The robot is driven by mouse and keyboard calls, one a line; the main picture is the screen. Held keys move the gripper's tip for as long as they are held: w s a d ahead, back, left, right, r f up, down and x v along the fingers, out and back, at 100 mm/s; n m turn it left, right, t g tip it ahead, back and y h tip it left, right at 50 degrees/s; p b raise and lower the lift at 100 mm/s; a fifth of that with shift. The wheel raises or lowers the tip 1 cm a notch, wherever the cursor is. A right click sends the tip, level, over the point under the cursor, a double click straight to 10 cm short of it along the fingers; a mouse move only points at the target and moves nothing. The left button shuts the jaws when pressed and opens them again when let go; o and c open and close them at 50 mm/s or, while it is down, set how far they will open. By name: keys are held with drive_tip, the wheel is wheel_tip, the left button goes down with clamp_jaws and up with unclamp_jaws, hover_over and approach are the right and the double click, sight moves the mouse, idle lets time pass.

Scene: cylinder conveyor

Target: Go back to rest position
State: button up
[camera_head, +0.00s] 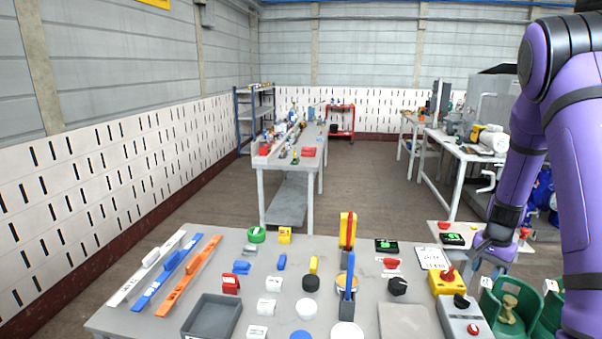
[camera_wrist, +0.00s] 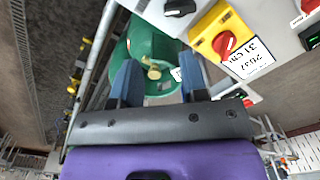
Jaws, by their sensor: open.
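My purple arm comes in at the right of the head view, bent, with my gripper (camera_head: 492,247) hanging past the right edge of the near table. In the wrist view my gripper (camera_wrist: 160,80) shows two blue-grey fingers spread apart with nothing between them. Beyond the fingers is a green bin (camera_wrist: 150,45) with a tan piece (camera_wrist: 155,70) in it. The green bin (camera_head: 490,312) also shows at the lower right of the head view. My gripper touches nothing that I can see.
The near table (camera_head: 180,290) holds many small parts, a grey tray (camera_head: 212,318) and long white, blue and orange bars. A yellow box with a red knob (camera_head: 446,280) stands near its right edge. A farther workbench (camera_head: 291,163) stands behind, with open floor (camera_head: 380,180) around it.

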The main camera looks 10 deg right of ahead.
drive_tip(key=s+a+r+n+t, duration=0.1)
drive_tip(key=s+a+r+n, duration=0.25)
drive_tip(key=a+r, duration=0.6)
drive_tip(key=s+a+r+n+t, duration=0.2)
drive_tip(key=s+a+r, duration=0.3)
drive_tip(key=r, duration=0.8)
drive_tip(key=s+a+r+n+t, duration=0.1)
drive_tip(key=s+a+r+n, duration=0.2)
drive_tip(key=s, duration=0.6)
drive_tip(key=s+a+r+n+t, duration=0.1)
drive_tip(key=s+a+r+n, duration=0.2)
drive_tip(key=s+a+r, duration=0.2)
drive_tip(key=s+a, duration=0.3)
drive_tip(key=s, duration=0.1)
drive_tip(key=shift+r, duration=0.15)
